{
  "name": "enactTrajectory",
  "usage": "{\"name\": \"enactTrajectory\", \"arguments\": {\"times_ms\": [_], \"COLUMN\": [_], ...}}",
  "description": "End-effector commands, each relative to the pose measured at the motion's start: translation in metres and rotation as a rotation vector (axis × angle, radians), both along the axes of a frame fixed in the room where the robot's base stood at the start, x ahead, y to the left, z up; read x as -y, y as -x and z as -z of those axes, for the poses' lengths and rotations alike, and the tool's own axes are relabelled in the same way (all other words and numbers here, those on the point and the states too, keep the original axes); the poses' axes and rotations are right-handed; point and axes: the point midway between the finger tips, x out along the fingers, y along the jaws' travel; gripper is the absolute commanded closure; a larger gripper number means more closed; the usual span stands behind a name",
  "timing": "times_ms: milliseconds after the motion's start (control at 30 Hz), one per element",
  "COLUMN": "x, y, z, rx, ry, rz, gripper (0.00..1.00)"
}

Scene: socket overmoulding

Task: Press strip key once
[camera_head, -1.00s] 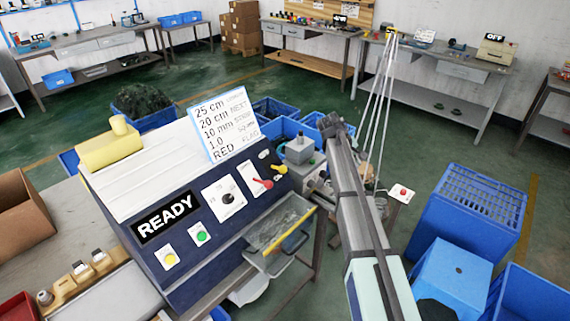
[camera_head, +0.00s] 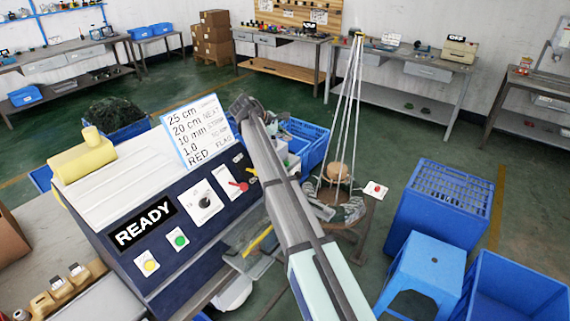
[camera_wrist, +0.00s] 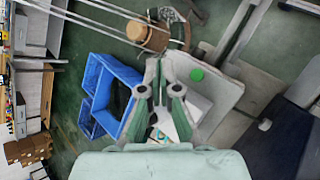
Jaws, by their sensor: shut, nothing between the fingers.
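The dark blue machine panel (camera_head: 205,262) carries a READY display (camera_head: 145,223), a yellow button (camera_head: 150,265), a green button (camera_head: 179,239), a black dial (camera_head: 205,202) and a red lever (camera_head: 240,186). No label reading "strip" is legible, so I cannot tell which control is the strip key. In the wrist view a green round button (camera_wrist: 197,75) sits on a light grey surface, just right of my gripper (camera_wrist: 157,70). My gripper is shut and empty, apart from that button in the picture.
A white instruction board (camera_head: 198,133) stands on the machine top. Blue crates (camera_wrist: 108,88) lie left of my gripper in the wrist view. A round stand with a wooden block (camera_head: 338,172) and hanging cables is right of my arm. A blue stool (camera_head: 428,270) stands at right.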

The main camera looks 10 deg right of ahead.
Motion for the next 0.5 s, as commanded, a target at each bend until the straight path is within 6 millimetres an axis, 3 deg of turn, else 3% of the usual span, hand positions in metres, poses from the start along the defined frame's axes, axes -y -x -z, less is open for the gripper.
{"name": "enactTrajectory", "arguments": {"times_ms": [267, 500], "x": [0.000, 0.000], "y": [0.000, 0.000], "z": [0.006, 0.027], "rx": [0.001, 0.001], "ry": [-0.001, -0.001], "rz": [0.000, 0.000], "gripper": [1.00, 1.00]}}
